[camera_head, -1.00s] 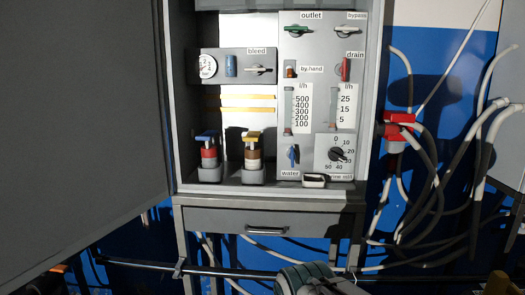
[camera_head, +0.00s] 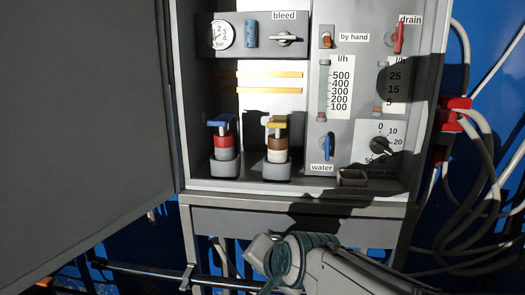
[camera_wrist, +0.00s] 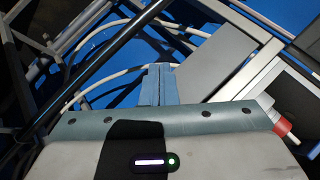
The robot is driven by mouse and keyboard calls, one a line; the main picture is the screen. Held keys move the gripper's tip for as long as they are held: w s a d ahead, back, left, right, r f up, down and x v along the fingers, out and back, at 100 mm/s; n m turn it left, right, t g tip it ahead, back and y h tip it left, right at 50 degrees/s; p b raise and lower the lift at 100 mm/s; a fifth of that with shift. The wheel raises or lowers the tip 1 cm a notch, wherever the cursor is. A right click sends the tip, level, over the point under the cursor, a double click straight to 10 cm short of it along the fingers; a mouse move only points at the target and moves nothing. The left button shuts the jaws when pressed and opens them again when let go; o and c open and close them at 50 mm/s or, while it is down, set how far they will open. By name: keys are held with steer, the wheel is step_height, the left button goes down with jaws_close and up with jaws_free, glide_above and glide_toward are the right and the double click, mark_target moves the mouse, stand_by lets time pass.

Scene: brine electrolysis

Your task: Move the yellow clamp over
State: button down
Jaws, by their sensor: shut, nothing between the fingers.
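The yellow clamp (camera_head: 276,122) sits at the top of a brown-and-white stack (camera_head: 277,150) in a grey holder, inside the open cabinet. A blue clamp (camera_head: 221,121) tops a similar red-and-grey stack to its left. My gripper (camera_wrist: 158,72) shows in the wrist view with its two pale blue fingers together and nothing between them. In the head view my arm is below the cabinet, apart from the clamp; the fingertips cannot be made out there. The wrist view does not clearly show the clamp.
A large grey door panel (camera_head: 80,130) stands open at the left. A panel with knobs and flow gauges (camera_head: 335,90) fills the cabinet's right side. A drawer (camera_head: 290,225) is below. Pale hoses (camera_head: 475,205) hang at the right from a red connector (camera_head: 455,113).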

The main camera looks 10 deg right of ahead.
steer(key=w+a+r+m+t+b, duration=0.2)
steer(key=w+r+m+t+b, duration=0.45)
steer(key=m, duration=0.65)
steer(key=d+r+m+t+h+b, duration=0.1)
steer(key=d+r+m+t+h, duration=0.2)
steer(key=m, duration=0.6)
steer(key=d+r+m+t+h+b, duration=0.1)
steer(key=d+r+m+t+h, duration=0.1)
steer(key=r+m+h, duration=0.55)
steer(key=w+d+r+m+y+p, duration=0.1)
steer(key=w+d+r+m+p, duration=0.1)
steer(key=w, duration=0.7)
step_height(320, 180, up, 2)
steer(key=shift+w+d+y+p, duration=0.35)
steer(key=shift+d+p, duration=0.1)
steer(key=shift+p, duration=0.35)
steer(key=shift+s+d+r+g, duration=0.1)
steer(key=shift+g, duration=0.15)
